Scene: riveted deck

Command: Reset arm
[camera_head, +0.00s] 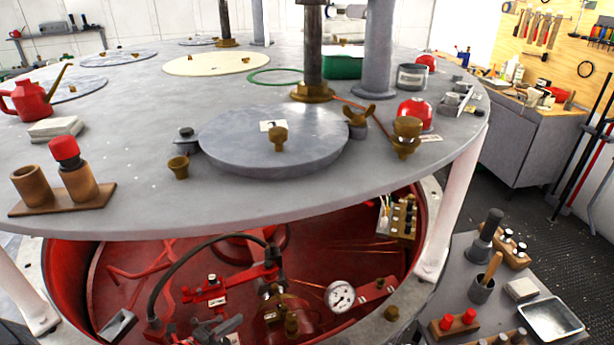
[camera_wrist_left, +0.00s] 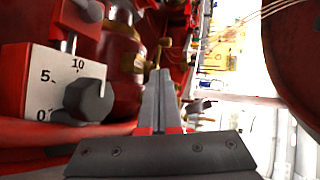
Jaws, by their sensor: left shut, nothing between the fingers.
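My left gripper (camera_wrist_left: 160,80) shows in the left wrist view, with its two grey fingers side by side and shut on nothing. It is inside the red space under the deck. A red dial unit (camera_wrist_left: 60,85) with a white scale and a dark knob (camera_wrist_left: 88,100) is just left of the fingers. I cannot tell if they touch. In the head view, the fingers are hard to tell from the dark fittings at the bottom. My right gripper is not in view.
The round grey deck (camera_head: 230,215) overhangs the red well (camera_head: 130,280). A black hose (camera_head: 185,258), a pressure gauge (camera_head: 340,297) and red pipework crowd the well. A red oil can (camera_head: 30,100) and a round grey lid (camera_head: 235,145) are on the deck. A side bench (camera_head: 455,285) stands right.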

